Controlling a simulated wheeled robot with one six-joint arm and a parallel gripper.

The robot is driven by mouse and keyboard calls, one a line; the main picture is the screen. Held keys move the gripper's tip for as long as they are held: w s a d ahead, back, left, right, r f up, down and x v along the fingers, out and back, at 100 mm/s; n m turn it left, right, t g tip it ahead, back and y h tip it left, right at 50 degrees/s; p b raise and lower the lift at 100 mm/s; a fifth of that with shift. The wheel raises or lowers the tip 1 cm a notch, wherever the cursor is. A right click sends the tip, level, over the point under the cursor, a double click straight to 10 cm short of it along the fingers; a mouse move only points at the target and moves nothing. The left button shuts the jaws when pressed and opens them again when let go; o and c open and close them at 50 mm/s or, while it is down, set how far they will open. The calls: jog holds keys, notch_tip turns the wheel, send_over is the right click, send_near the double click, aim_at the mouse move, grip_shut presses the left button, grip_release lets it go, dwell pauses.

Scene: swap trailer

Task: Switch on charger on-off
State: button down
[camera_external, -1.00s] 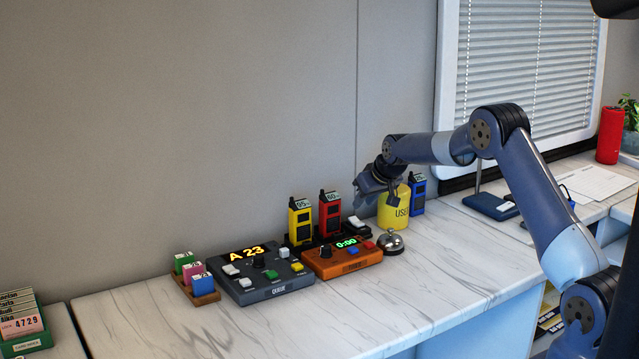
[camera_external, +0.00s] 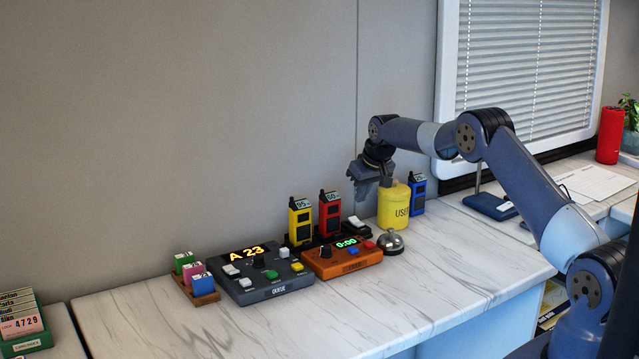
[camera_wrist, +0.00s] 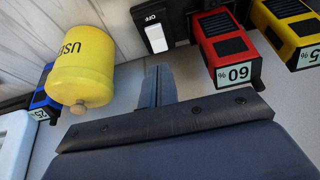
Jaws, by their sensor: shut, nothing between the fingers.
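The charger (camera_external: 325,240) is a black rack behind the consoles, with a yellow and a red handheld unit standing in it. Its on-off switch (camera_external: 355,222) is a white rocker at the rack's right end, left of the yellow can. In the wrist view the white rocker (camera_wrist: 156,38) shows beside an "OFF" label. My gripper (camera_external: 362,198) is shut and empty, pointing down above the switch and apart from it. In the wrist view the shut fingers (camera_wrist: 158,78) show just below the rocker.
A yellow can (camera_external: 395,206) stands close right of the switch, with a blue handheld unit (camera_external: 418,194) behind it. An orange timer console (camera_external: 343,262), a bell (camera_external: 391,244) and a dark queue console (camera_external: 262,276) stand in front. The counter's front is clear.

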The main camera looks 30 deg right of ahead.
aim_at(354, 219)
jog(key=shift+p+x, duration=0.65)
jog(key=shift+x, duration=2.3)
jog(key=shift+s+f, duration=0.1)
jog(key=shift+f, duration=0.05)
